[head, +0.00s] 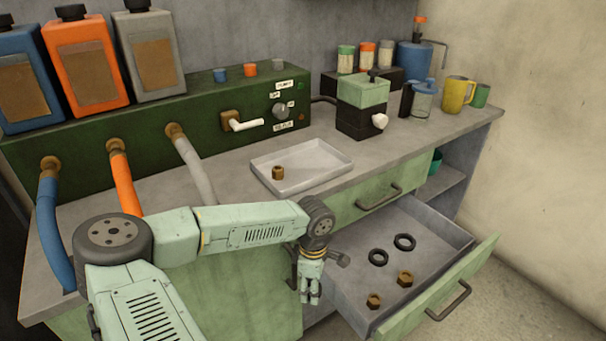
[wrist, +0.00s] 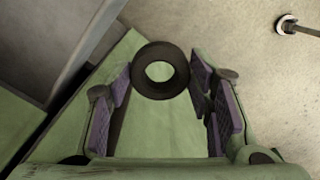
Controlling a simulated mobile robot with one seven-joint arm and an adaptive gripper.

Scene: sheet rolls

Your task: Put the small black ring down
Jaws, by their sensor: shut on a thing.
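My gripper (head: 311,297) hangs in front of the green cabinet, just left of the open drawer (head: 452,238). In the wrist view my gripper (wrist: 160,90) has its purple pads on both sides of a black ring (wrist: 138,78), with the hole facing the camera. The gripper is shut on this ring. In the head view I cannot make out the held ring at the fingertips. Two other black rings, one nearer (head: 378,257) and one farther back (head: 405,242), lie flat in the drawer.
Two brass nuts (head: 405,278) (head: 374,301) lie in the drawer's front part. A grey tray (head: 318,165) on the counter holds a small brass piece (head: 278,173) and is otherwise empty. A black and green device (head: 362,105) stands behind it. Hoses cross the counter's left.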

